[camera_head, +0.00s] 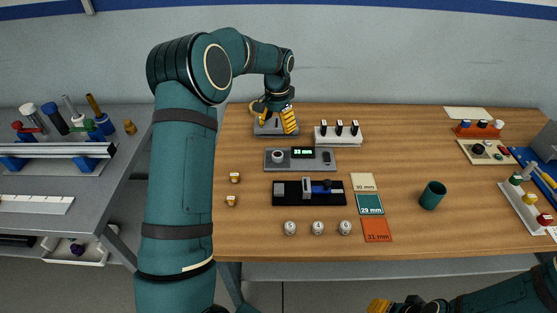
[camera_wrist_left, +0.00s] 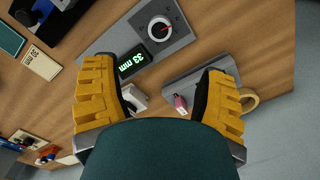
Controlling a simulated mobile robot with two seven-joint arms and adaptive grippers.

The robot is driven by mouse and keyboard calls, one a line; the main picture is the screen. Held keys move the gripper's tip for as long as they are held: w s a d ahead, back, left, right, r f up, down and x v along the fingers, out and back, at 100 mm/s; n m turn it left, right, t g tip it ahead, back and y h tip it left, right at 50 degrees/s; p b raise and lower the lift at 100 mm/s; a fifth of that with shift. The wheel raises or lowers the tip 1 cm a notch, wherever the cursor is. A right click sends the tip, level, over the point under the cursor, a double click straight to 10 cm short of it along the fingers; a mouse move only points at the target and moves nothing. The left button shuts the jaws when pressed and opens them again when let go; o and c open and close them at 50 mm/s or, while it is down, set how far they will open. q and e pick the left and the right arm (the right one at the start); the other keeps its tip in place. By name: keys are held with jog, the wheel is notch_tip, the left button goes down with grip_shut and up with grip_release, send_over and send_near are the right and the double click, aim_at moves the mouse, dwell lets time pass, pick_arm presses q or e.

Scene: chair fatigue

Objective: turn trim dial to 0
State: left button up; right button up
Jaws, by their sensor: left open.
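A grey panel (camera_head: 318,167) on the wooden table carries a round dial (camera_head: 278,156) at its left and a display (camera_head: 303,152). I cannot tell whether this is the trim dial; another dark knob (camera_head: 478,148) sits on a cream panel at the right. My left gripper (camera_head: 272,116) is open and empty, behind the grey panel. My right gripper (camera_head: 378,306) shows only partly at the bottom edge.
Behind the grey panel stand a grey stand (camera_head: 268,131) and a white rack (camera_head: 340,141) with black pegs. A black fixture (camera_head: 290,200), coloured cards (camera_head: 370,204) and a green cup (camera_head: 432,194) lie in front or right. A grey bench (camera_head: 90,180) is at the left.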

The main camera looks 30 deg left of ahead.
aim_at(277, 154)
pick_arm(q)
notch_tip(277, 154, down, 13)
jog(key=b, duration=0.2)
jog(key=shift+s+f+b, duration=0.1)
jog(key=shift+f+b, duration=0.1)
jog(key=shift+b, duration=0.1)
jog(key=c, duration=1.2)
